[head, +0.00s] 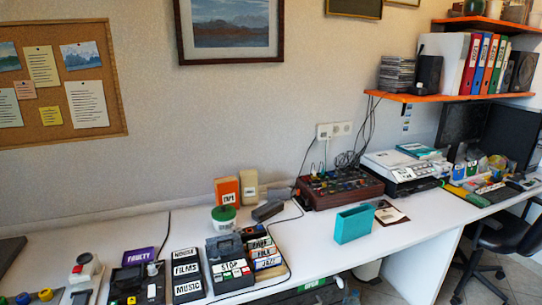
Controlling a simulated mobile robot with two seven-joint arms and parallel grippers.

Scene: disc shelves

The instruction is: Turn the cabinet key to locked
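I cannot make out a cabinet key in the head view. A dark unit (312,292) with a green and white label shows only in part below the front edge of the desk; I cannot tell whether it is the cabinet. Neither of my grippers is in view.
The white desk (205,228) runs along the wall. On it stand black labelled boxes (187,275), a teal bin (354,224), a brown mixer-like unit (340,190) and a printer (400,170). A grey device with a red button (84,266) stands far left. A black chair (498,238) is at the right.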

